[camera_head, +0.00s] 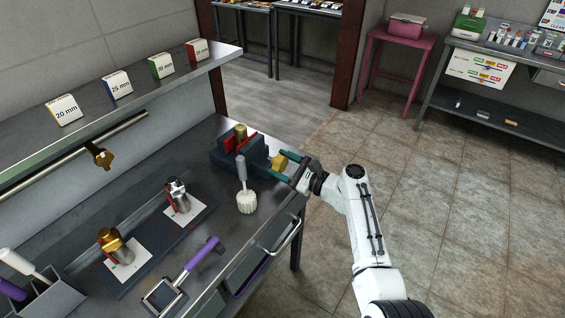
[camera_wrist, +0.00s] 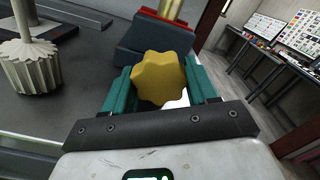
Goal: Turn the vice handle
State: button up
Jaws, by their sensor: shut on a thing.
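The vice (camera_head: 240,150) is a dark block with red jaw faces at the far right end of the workbench. A brass piece (camera_head: 240,132) stands upright between its jaws. The vice handle (camera_head: 280,162) is a yellow lobed knob on the vice's right side. My gripper (camera_head: 284,164) reaches it from the right. In the wrist view the knob (camera_wrist: 160,78) sits between the two green fingers of my gripper (camera_wrist: 162,88), which are shut on it. The vice body (camera_wrist: 150,38) shows behind the knob, only in part.
A white fluted object with a grey handle (camera_head: 246,203) stands close in front of the vice. A purple-handled tool (camera_head: 185,275) and brass and steel fittings on white cards (camera_head: 127,262) lie on the bench (camera_head: 85,240). A drawer handle (camera_head: 283,237) sticks out below. The floor to the right is clear.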

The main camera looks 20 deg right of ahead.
jog(key=shift+f, duration=0.1)
dwell(0.3)
jog(key=o, duration=1)
jog(key=v, duration=1.1)
jog(key=shift+w, duration=0.1)
jog(key=shift+c, duration=0.2)
